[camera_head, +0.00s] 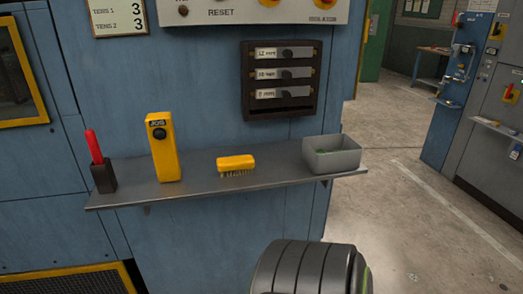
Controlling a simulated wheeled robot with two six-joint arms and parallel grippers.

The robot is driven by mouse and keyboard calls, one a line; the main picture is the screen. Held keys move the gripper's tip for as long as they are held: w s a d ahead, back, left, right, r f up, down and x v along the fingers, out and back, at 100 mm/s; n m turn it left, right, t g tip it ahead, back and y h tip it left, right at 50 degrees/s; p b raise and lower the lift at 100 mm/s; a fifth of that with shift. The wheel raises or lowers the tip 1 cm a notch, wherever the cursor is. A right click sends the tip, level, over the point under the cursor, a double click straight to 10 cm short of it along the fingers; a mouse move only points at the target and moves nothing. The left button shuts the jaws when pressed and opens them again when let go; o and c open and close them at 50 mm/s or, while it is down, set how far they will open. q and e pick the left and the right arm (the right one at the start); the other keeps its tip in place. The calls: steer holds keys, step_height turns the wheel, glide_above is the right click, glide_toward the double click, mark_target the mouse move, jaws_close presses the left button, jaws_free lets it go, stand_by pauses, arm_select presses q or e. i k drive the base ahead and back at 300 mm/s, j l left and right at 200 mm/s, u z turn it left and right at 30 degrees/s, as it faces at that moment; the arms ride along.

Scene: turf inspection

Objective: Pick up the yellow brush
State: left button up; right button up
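The yellow brush (236,162) lies on the grey wall shelf (200,191), near the middle. Its yellow back faces up and its bristles point down toward the shelf. Nothing touches it and it is in full view. Neither of my grippers is in view.
On the shelf, left of the brush, stand an upright yellow device (162,150) and a red-handled tool in a dark holder (104,178). A grey bin (332,155) stands at the right end. Above hangs a dark rack (279,110) with labelled slots. Open floor (420,210) lies to the right.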

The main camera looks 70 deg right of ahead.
mark_target(245, 162)
steer(key=z, duration=2.1)
steer(key=l, duration=0.25)
